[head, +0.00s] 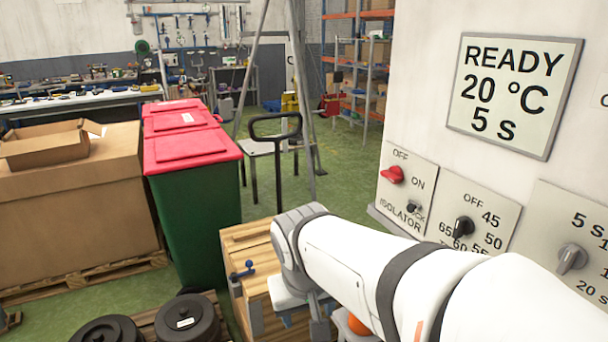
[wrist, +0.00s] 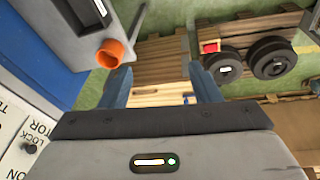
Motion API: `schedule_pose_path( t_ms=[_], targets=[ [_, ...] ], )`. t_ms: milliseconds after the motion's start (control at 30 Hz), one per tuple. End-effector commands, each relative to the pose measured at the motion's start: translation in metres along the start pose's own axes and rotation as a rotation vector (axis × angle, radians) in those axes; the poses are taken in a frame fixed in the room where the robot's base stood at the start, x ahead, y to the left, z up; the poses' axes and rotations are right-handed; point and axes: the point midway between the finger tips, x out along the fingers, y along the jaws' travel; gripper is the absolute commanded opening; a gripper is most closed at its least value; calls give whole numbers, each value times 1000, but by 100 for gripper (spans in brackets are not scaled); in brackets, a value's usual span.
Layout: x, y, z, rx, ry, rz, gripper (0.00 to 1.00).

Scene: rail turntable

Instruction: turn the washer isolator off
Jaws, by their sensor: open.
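The isolator plate (head: 405,212) is on the white machine front at the right of the head view. It carries a red rotary knob (head: 393,174), the words OFF, ON and ISOLATOR, and a small black lock knob (head: 412,208). I cannot tell for sure which mark the red knob points to. A corner of the plate (wrist: 12,165) with the lock knob (wrist: 30,147) shows at the lower left of the wrist view; the red knob is out of that view. My gripper (wrist: 161,86) is open and empty, pointing down, below and left of the plate.
A temperature dial (head: 463,227) and a time dial (head: 571,258) sit right of the isolator, below a display (head: 514,94) reading READY. A wooden crate (head: 250,262) stands below my gripper. Red-lidded green bins (head: 190,190) stand left.

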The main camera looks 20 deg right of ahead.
Motion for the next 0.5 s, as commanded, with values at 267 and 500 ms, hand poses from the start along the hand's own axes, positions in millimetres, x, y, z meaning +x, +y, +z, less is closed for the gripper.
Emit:
schedule_pose_path(
  t_ms=[267, 500],
  targets=[
    [47, 99, -119, 373, 161, 506, 76],
    [39, 182, -224, 747, 588, 903, 76]
  ],
)
